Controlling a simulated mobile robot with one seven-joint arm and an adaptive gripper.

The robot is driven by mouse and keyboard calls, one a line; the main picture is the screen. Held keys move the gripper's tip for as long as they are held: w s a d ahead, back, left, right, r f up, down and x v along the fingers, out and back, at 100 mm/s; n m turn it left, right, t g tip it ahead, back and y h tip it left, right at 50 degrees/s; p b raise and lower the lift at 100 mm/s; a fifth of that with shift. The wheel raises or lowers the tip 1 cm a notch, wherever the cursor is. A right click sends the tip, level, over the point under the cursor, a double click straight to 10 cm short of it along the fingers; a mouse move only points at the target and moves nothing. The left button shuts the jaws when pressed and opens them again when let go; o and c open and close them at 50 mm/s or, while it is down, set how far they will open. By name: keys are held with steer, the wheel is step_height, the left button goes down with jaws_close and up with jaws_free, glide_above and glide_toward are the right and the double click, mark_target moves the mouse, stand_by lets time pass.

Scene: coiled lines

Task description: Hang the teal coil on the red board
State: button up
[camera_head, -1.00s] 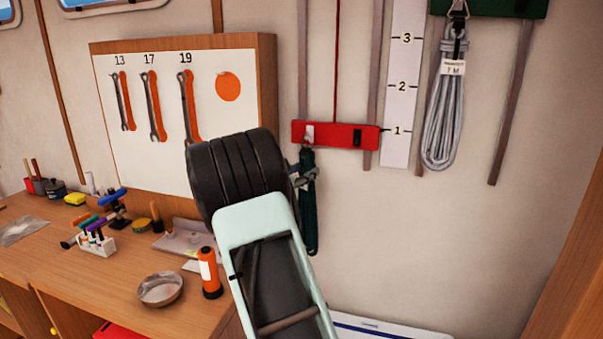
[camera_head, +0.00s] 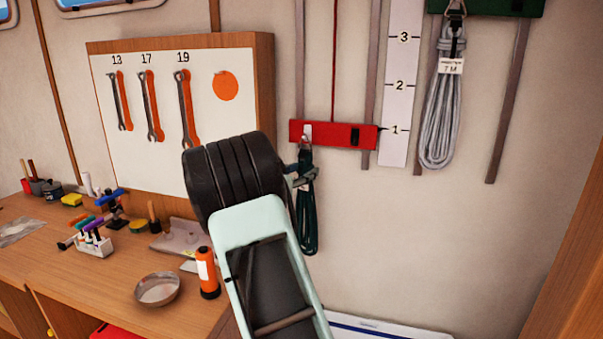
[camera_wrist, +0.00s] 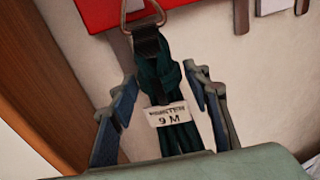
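The teal coil (camera_head: 306,222) hangs below the red board (camera_head: 348,134) at its left end. In the wrist view, the coil (camera_wrist: 158,75) has a black strap and a metal ring, which sits at the lower edge of the red board (camera_wrist: 92,12). A white tag reading 9 M is on the coil. My gripper (camera_wrist: 162,85) is open, with one finger on each side of the coil and gaps showing between. In the head view, my gripper (camera_head: 303,178) is at the coil's upper part, partly hidden behind my wrist. The hook itself is hard to make out.
A grey coil (camera_head: 441,110) tagged 7 M hangs from a green board (camera_head: 487,7) at the upper right. A number scale (camera_head: 401,90) stands beside the red board. A wrench panel (camera_head: 230,115) and a workbench (camera_head: 110,268) with tools are at left.

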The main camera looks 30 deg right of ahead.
steer(key=shift+o, duration=1.1)
steer(key=shift+f, duration=0.1)
steer(key=shift+f, duration=0.1)
steer(key=shift+a, duration=0.15)
steer(key=v, duration=1.1)
steer(key=shift+s+a+r, duration=0.25)
steer(key=shift+a+r, duration=0.05)
steer(key=shift+a, duration=0.05)
